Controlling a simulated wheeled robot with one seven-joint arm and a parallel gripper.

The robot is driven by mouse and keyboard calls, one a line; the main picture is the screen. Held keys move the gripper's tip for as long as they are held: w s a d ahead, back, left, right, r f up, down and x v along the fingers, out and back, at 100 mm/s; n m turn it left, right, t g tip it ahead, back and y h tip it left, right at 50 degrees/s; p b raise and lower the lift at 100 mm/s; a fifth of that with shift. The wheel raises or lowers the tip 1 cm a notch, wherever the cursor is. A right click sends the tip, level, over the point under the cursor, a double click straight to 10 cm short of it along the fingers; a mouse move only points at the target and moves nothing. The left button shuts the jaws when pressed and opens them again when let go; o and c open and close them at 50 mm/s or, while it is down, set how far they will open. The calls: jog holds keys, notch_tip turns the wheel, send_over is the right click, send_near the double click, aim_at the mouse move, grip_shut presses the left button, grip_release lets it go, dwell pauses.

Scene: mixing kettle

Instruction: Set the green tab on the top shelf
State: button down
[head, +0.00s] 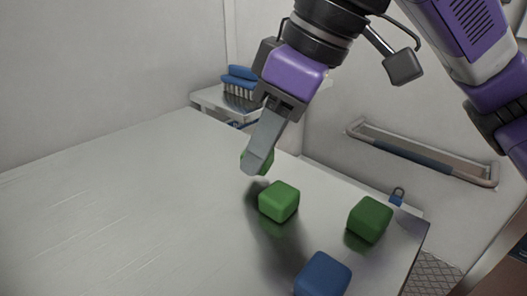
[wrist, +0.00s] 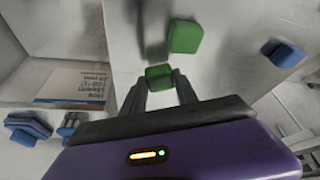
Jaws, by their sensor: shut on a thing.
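My gripper (head: 258,162) is shut on a small green rounded block (head: 267,163), mostly hidden behind a finger in the head view. In the wrist view the held block (wrist: 158,76) sits between the fingertips. It appears to be above the table, though the height is hard to judge. Two other green blocks rest on the table: one nearer (head: 279,201) and one to the right (head: 370,219). I cannot tell which block is meant by the tab. A metal shelf (head: 210,99) with blue-backed brushes (head: 239,82) stands beyond the table, partly behind my arm.
A blue block (head: 322,274) lies near the table's front right; a blue block also shows in the wrist view (wrist: 283,54). A blue padlock (head: 397,197) is at the far right table edge, below a wall rail (head: 425,157). The left table surface (head: 110,215) is clear.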

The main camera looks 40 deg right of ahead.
jog(key=shift+f, duration=0.9)
jog(key=shift+f, duration=0.2)
jog(key=c, duration=0.9)
grip_release()
jog(key=shift+r, duration=0.1)
jog(key=shift+c, duration=0.2)
jog(key=shift+r, duration=0.25)
jog(key=v, duration=1.2)
jog(key=shift+b, duration=0.45)
